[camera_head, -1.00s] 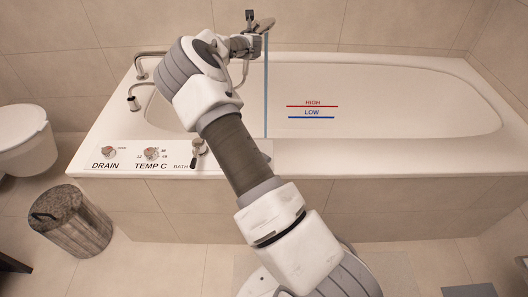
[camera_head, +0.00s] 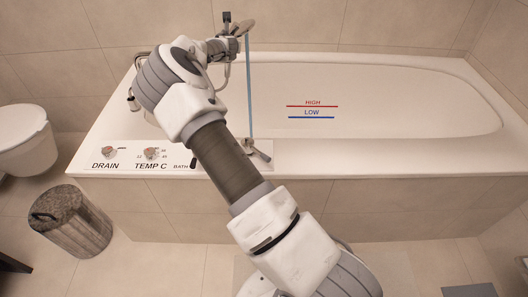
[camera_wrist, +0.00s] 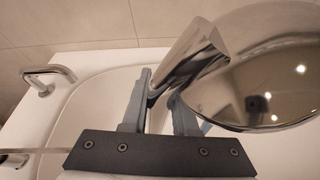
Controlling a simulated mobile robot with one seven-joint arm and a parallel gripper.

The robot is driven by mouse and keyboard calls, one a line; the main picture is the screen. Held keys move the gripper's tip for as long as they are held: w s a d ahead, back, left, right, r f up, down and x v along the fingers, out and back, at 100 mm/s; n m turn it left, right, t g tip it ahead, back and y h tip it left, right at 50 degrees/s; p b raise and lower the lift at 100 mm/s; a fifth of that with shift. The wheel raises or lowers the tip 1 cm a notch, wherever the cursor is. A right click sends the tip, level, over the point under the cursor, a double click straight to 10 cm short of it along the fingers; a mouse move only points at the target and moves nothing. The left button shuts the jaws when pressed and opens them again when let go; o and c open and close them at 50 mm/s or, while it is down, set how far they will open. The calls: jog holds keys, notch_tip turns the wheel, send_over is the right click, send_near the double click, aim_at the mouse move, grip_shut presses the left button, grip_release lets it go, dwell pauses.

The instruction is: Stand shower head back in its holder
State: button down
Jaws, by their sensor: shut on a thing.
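My gripper (camera_head: 230,40) is above the tub's far left part, shut on the handle of the chrome shower head (camera_head: 244,27). In the wrist view the handle passes by the fingers (camera_wrist: 160,110) and the round shower head (camera_wrist: 255,75) fills the upper right. A thin blue-grey vertical streak (camera_head: 248,90) hangs below the shower head, perhaps water. A small metal fitting with a lever (camera_head: 258,150) sits on the tub's near rim, right of my arm; I cannot tell whether it is the holder. A curved hose shows partly beside my arm.
The white bathtub (camera_head: 390,68) spans the back, marked HIGH and LOW. Drain (camera_head: 108,150) and temperature (camera_head: 151,152) knobs are on its near left rim. A spout (camera_wrist: 45,78) stands on the left rim. A bin (camera_head: 72,222) and a toilet (camera_head: 25,140) are left.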

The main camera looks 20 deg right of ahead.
jog(key=shift+w+a, duration=0.1)
jog(key=shift+a, duration=0.2)
jog(key=w+a, duration=0.1)
jog(key=a, duration=0.5)
jog(key=shift+w+a, duration=0.3)
jog(key=shift+a, duration=0.05)
jog(key=w+a+p, duration=0.1)
jog(key=a+p, duration=0.1)
jog(key=a, duration=0.4)
jog(key=shift+w+a+p, duration=0.3)
jog(key=shift+a, duration=0.1)
dwell(0.4)
jog(key=w+a+p, duration=0.1)
jog(key=a+p, duration=0.2)
jog(key=a, duration=0.3)
jog(key=shift+w+a+p, duration=0.35)
jog(key=shift+a+p, duration=0.05)
